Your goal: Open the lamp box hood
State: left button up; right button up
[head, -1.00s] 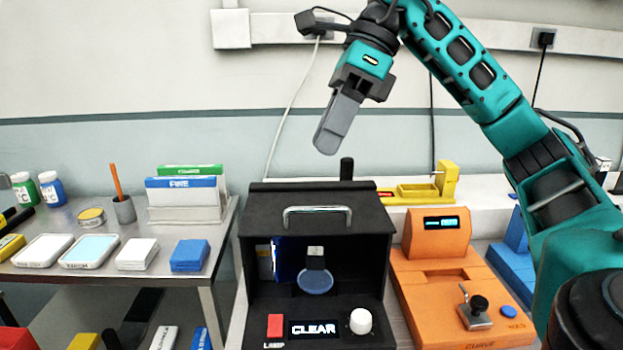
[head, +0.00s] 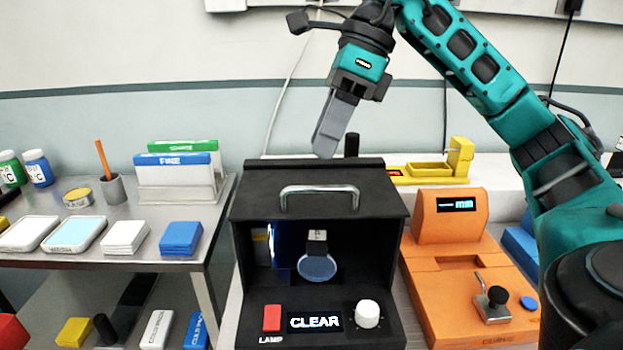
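The lamp box (head: 395,285) is a black box in the middle of the head view. Its sloped hood (head: 255,206) carries a silver bar handle (head: 319,190). The front is open, showing a round bluish lens (head: 317,267) on a holder and a blue glow inside. A red lamp switch (head: 272,318), a display reading CLEAR (head: 315,321) and a white knob (head: 367,314) are on its front panel. My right gripper (head: 325,150) hangs above the hood, pointing down, apart from the handle. Its fingers overlap edge-on, so their gap is hidden. My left gripper is not in view.
An orange device (head: 450,290) with a lever stands close on the right, a yellow fixture (head: 440,168) behind it. On the left, a metal table (head: 100,240) holds trays, a blue block (head: 181,239), bottles and a file rack (head: 178,180).

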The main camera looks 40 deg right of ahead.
jog(key=x, duration=0.5)
jog(key=shift+w+a+f, duration=0.1)
jog(key=shift+a+f, duration=0.05)
jog(key=shift+f, duration=0.15)
jog(key=shift+c, duration=0.4)
grip_shut()
